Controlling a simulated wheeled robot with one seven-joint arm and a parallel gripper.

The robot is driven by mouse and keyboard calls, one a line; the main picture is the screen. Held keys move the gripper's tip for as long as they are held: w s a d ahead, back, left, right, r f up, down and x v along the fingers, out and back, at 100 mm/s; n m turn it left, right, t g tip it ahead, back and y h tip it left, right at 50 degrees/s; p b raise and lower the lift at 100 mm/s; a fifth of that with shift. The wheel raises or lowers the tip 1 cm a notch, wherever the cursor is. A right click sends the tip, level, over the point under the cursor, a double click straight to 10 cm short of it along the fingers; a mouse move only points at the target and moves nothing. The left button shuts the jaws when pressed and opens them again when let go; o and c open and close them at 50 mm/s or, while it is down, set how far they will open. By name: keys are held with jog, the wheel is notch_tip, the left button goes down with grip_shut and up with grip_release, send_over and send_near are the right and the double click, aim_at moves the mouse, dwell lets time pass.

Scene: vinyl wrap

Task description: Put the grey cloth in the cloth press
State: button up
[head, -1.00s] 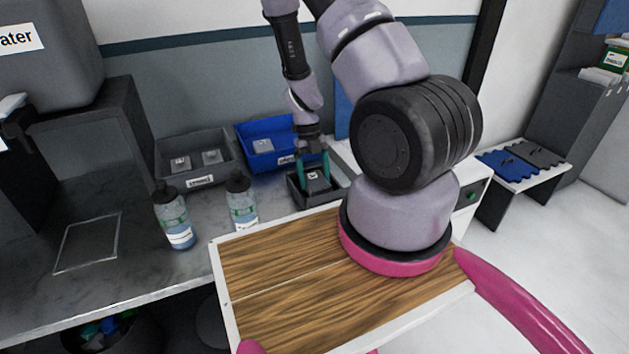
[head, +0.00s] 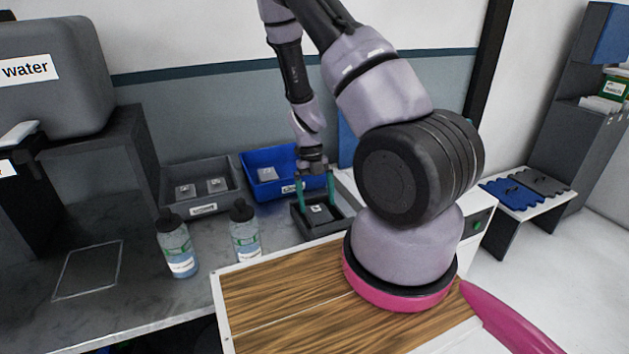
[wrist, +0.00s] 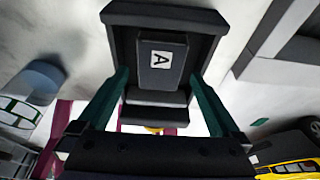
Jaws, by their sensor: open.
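A grey sheet with a wavy edge, which looks like the grey cloth (head: 548,186), lies flat on a low white bench at the right, beside a similar blue one (head: 508,190). My gripper (head: 317,204) is far to its left, over a small dark tray (head: 343,228) on the counter. In the wrist view the open green fingers (wrist: 158,78) stand either side of a dark grey block (wrist: 150,78) marked "A", which sits in the tray. The fingers look clear of the block. I cannot tell for certain which thing is the cloth press.
A grey bin (head: 235,207) and a blue bin (head: 246,189), with small grey pieces, stand behind. Two bottles (head: 177,246) (head: 245,236) stand left of the tray. A white unit with a green button (head: 477,224) is partly hidden by my arm. Floor right of it is clear.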

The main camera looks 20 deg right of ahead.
jog(key=v, duration=0.9)
jog(key=s+a+r+n+t+y, duration=0.1)
jog(key=a+r+n+t, duration=0.1)
jog(key=r+n, duration=0.65)
jog(key=s+a+r+n+t+y, duration=0.1)
jog(key=a+r+n+t+y, duration=0.15)
jog(key=r+n, duration=0.65)
jog(key=s+r+n+t, duration=0.3)
jog(key=s+r+n, duration=0.3)
jog(key=r, duration=0.3)
jog(key=s+a+r+n+t+h, duration=0.1)
jog(key=s+r+n+t, duration=0.2)
jog(key=s+r+n, duration=0.3)
notch_tip(320, 180, up, 4)
jog(key=shift+s+a+f+n, duration=0.2)
jog(key=shift+s+n, duration=0.05)
jog(key=shift+n, duration=1)
jog(key=shift+h, duration=0.25)
